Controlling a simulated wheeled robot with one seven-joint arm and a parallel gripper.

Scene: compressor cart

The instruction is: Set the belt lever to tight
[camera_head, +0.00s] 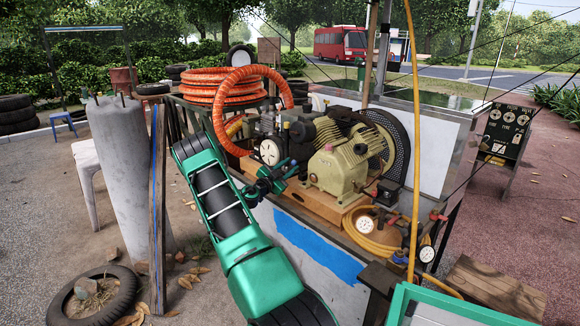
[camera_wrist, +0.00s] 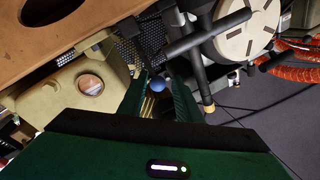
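A small blue ball knob (camera_wrist: 157,84), perhaps the end of the belt lever, shows in the wrist view. My gripper (camera_wrist: 159,78) is open, with its green fingers on either side of the knob and a visible gap to each. A thick dark bar (camera_wrist: 206,33) lies just beyond the fingertips; I cannot tell whether the knob is joined to it. In the head view my gripper (camera_head: 276,177) is at the left front of the cream compressor (camera_head: 340,168). The lever is not clear there, and no tight or loose marking is readable.
A white round dial (camera_head: 270,152) stands close behind my gripper. An orange hose coil (camera_head: 222,84) lies to the left, and a black mesh belt guard (camera_head: 392,140) stands behind the compressor. A yellow hose (camera_head: 415,120) rises at the cart's right. A grey cylinder (camera_head: 119,165) stands left.

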